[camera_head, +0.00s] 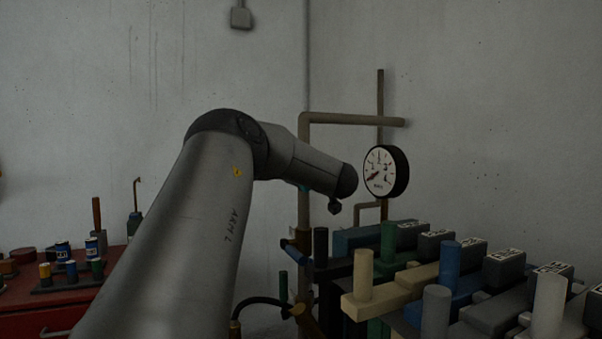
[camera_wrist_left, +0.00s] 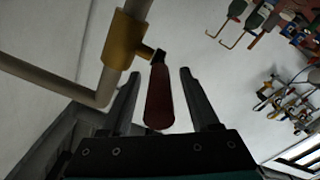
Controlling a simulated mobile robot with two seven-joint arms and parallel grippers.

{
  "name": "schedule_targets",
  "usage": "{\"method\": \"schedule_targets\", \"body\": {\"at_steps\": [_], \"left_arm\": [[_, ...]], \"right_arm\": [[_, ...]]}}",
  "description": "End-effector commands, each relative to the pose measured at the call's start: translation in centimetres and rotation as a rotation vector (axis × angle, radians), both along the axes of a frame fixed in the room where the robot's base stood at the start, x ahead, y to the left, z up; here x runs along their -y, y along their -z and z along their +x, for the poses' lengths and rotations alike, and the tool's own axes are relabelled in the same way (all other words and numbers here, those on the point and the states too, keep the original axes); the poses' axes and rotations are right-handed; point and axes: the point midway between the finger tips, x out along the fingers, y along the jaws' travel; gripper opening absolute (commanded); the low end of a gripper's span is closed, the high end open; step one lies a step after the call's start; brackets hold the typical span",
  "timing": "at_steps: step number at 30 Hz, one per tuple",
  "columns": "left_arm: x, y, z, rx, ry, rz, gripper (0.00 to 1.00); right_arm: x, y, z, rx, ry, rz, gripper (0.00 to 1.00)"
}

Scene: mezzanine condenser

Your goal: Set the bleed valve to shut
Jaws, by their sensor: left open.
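In the left wrist view, a valve with a brass-coloured body (camera_wrist_left: 124,42) sits on a pale pipe. Its dull red lever (camera_wrist_left: 159,98) hangs from a short dark stem and points back toward my palm. My left gripper (camera_wrist_left: 160,74) is open, with one finger on each side of the lever. Gaps show between the lever and both fingers. I cannot tell which valve in the head view this is, nor read its setting. In the head view my left arm reaches toward the pipework, and its fingers cannot be made out. My right gripper is not in view.
A round pressure gauge (camera_head: 386,171) is by the upright pipe (camera_head: 304,160). Many coloured blocks and pegs crowd the lower right, including a cream block (camera_head: 372,304). A red cabinet (camera_head: 35,311) with small items stands at the left. A black hose (camera_head: 262,301) curves below the pipe.

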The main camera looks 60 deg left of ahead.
Motion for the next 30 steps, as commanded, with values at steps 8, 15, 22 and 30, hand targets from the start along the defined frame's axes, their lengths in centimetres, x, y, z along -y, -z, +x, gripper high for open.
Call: {"method": "schedule_targets", "body": {"at_steps": [8,15,22,30], "left_arm": [[2.6,0.0,-0.2,0.000,0.003,0.001,0.62],[6.6,0.0,-0.4,-0.001,0.003,0.001,0.62],[10.9,0.1,-0.8,-0.002,0.003,0.002,0.62],[14.5,0.3,-1.1,-0.001,0.002,-0.001,0.62]], "right_arm": [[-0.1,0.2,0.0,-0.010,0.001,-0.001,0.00],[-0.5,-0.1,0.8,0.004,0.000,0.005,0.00],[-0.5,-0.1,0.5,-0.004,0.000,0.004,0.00],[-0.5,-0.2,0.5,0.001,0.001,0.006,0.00]]}}
